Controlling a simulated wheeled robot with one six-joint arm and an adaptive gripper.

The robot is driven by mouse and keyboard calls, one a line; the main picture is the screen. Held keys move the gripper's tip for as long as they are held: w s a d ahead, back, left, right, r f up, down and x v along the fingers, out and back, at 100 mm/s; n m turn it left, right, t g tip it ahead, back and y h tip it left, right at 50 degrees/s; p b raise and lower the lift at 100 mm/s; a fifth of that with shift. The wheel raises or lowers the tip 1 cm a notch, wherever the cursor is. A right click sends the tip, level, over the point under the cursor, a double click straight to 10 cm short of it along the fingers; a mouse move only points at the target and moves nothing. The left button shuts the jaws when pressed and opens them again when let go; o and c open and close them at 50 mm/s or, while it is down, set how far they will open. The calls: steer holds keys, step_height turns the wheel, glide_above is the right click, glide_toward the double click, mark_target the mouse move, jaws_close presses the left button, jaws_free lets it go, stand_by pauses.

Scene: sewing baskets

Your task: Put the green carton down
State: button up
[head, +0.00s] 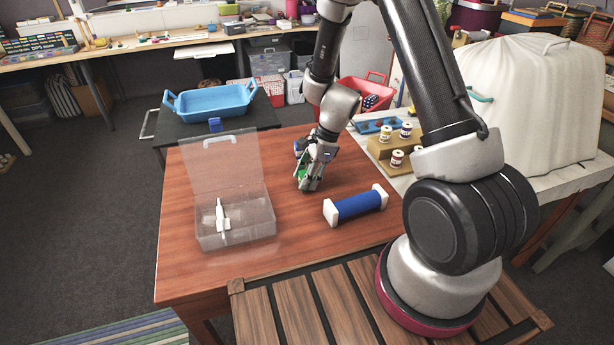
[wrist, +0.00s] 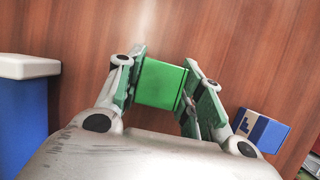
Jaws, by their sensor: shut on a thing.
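My gripper (head: 311,183) is low over the brown wooden table (head: 290,262), between a clear open box and a blue spool. In the wrist view my gripper (wrist: 176,100) is shut on the green carton (wrist: 160,83), with one finger on each side of it. In the head view only a small green part shows between the fingers. I cannot tell whether the carton touches the table top.
The clear box (head: 236,238), its lid up, holds a white object. The blue spool (head: 358,205) with white ends lies to the right. A small blue and white object (wrist: 262,130) is near the gripper. A blue tray (head: 212,102) stands behind. The front of the table is clear.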

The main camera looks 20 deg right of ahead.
steer(key=o, duration=1)
steer(key=s+d+r+n+t, duration=0.1)
steer(key=s+d+r+n, duration=0.2)
steer(key=r, duration=0.6)
steer(key=s+d+r+n+h, duration=0.1)
steer(key=s+d+r+n, duration=0.15)
steer(key=r, duration=0.55)
steer(key=s+d+r+n+t, duration=0.1)
steer(key=s+d+r+n, duration=0.2)
steer(key=r, duration=0.6)
steer(key=s+d+r+n+t+h, duration=0.1)
steer(key=s+d+r+n, duration=0.2)
steer(key=s, duration=0.4)
steer(key=s+d+r+n+t+h, duration=0.1)
steer(key=s+d+r+n+h, duration=0.1)
steer(key=s+r+n, duration=0.3)
steer(key=shift+s+d+n, duration=0.7)
steer(key=shift+s+n, duration=0.05)
steer(key=shift+s, duration=0.5)
